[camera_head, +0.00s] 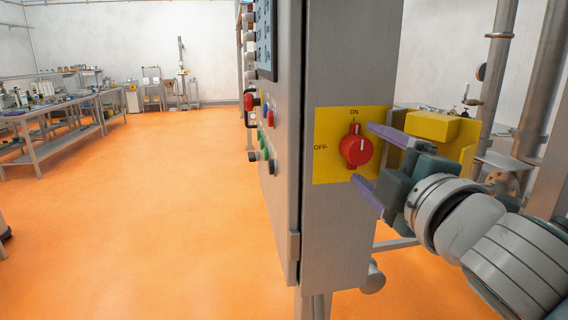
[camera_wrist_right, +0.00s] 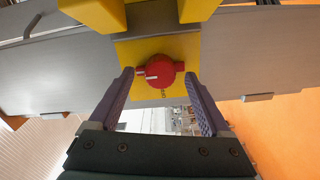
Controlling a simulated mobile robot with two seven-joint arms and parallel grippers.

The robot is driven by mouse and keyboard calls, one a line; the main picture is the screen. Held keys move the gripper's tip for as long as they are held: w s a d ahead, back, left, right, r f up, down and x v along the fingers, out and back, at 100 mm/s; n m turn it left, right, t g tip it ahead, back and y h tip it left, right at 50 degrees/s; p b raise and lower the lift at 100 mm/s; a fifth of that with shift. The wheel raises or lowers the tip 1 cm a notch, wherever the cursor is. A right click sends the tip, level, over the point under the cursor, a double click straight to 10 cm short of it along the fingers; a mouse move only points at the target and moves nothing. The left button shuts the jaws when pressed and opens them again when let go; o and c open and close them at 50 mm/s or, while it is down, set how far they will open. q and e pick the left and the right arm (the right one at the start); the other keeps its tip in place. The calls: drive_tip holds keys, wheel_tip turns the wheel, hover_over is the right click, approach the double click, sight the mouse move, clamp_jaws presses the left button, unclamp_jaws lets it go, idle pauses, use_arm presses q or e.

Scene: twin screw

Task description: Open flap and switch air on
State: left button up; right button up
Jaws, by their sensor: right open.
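The red switch knob (camera_head: 353,150) sits on a yellow plate (camera_head: 328,168) on the side of the grey cabinet, with ON printed above and OFF at its left. The knob's narrow tab points up towards ON. The yellow flap (camera_head: 433,126) stands open to the right of the plate; in the right wrist view the flap (camera_wrist_right: 97,12) is at the top. My right gripper (camera_head: 365,153) is open, with one purple finger above the knob and one below. In the right wrist view the knob (camera_wrist_right: 158,71) lies between the fingertips. My left gripper is not in view.
The cabinet front (camera_head: 288,190) has several coloured buttons and a dark screen. Metal pipes (camera_head: 545,75) stand at the right, behind my right arm. Workbenches (camera_head: 50,120) are far off at the left. The orange floor left of the cabinet is clear.

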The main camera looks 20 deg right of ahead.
drive_tip(key=b+v, duration=0.2)
drive_tip(key=v, duration=0.7)
drive_tip(key=shift+s+d+f, duration=0.1)
drive_tip(key=s+a+f+m+g+y, duration=0.1)
drive_tip(key=s+f+m+g, duration=0.4)
drive_tip(key=f+m+g, duration=0.45)
drive_tip(key=s+a+f+m+g+y, duration=0.1)
drive_tip(key=s+a+f+g+y, duration=0.3)
drive_tip(key=s+a+f, duration=0.5)
wheel_tip(320, 180, up, 28)
drive_tip(key=s+d+p, duration=0.2)
drive_tip(key=p, duration=2.4)
drive_tip(key=shift+p, duration=0.3)
